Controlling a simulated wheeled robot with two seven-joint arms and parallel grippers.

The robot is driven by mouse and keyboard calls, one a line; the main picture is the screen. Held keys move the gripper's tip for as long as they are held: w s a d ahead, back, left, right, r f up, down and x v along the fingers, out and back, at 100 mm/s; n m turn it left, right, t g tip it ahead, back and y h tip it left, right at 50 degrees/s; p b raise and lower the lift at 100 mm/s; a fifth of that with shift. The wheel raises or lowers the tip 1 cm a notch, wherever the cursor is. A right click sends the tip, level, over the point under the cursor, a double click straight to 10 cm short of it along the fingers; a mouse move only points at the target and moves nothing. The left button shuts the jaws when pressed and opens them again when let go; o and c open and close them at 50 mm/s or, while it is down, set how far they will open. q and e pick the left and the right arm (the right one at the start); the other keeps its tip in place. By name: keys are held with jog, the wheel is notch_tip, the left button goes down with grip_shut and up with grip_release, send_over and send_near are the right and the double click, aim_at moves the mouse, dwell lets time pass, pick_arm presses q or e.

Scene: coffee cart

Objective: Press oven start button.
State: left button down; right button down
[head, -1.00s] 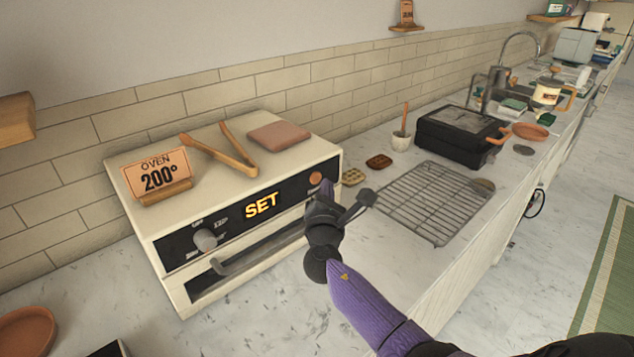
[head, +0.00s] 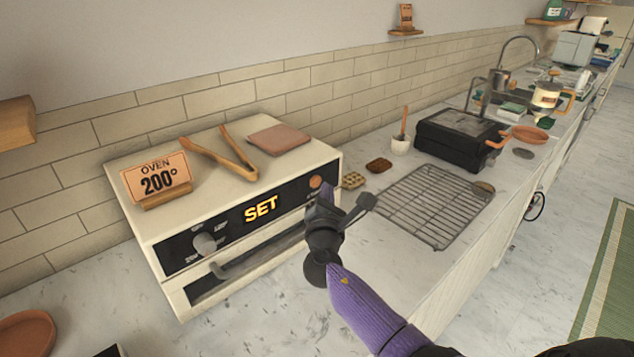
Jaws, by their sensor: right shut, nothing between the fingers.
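The cream oven (head: 170,221) stands on the counter at the left, its black front panel showing a lit "SET" display (head: 261,208). The round orange-brown start button (head: 315,182) is at the right end of that panel, and a grey knob (head: 205,243) is at the left end. My right gripper (head: 322,203) is shut and empty, just below the button in the picture. I cannot tell whether its tips touch the panel. The button shows clear above the fingertips. My left gripper is not in view.
A wire rack (head: 436,204), waffles (head: 353,180) and a black grill (head: 460,138) are on the counter to the right. An oven handle (head: 258,257) runs below the panel.

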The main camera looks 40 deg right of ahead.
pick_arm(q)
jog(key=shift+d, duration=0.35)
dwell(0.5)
pick_arm(e)
jog(key=shift+w+b, duration=0.3)
jog(key=shift+w, duration=0.15)
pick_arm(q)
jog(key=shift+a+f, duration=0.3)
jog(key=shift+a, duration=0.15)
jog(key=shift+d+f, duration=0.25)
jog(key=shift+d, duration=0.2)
pick_arm(e)
jog(key=shift+w, duration=0.3)
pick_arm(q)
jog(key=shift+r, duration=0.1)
pick_arm(e)
jog(key=shift+s, duration=0.1)
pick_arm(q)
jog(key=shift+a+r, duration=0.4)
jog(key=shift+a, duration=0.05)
pick_arm(e)
jog(key=shift+s, duration=0.65)
